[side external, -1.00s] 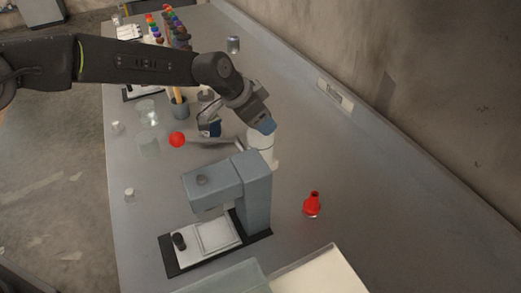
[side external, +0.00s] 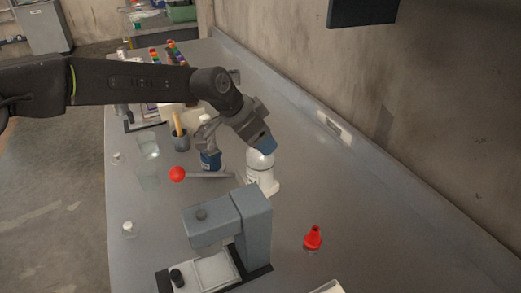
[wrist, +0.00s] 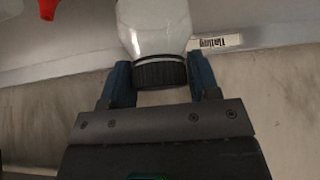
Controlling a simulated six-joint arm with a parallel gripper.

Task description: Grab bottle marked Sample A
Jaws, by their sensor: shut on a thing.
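A white bottle (side external: 260,178) with a dark mark low on its side stands upright on the grey bench, behind the grey bench instrument. In the wrist view the bottle's pale body (wrist: 155,22) ends in a ribbed black cap (wrist: 160,73). My gripper (side external: 265,146) is at the top of this bottle, its blue fingers (wrist: 159,68) on either side of the cap and neck, shut on it. I cannot read "Sample A" on the bottle in either view.
A blue-and-white bottle (side external: 210,160) and a red ball on a rod (side external: 177,174) stand left of the white bottle. The grey instrument (side external: 228,218) is in front. A red flask (side external: 312,238) is at right. Clear glassware (side external: 148,146) is farther left.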

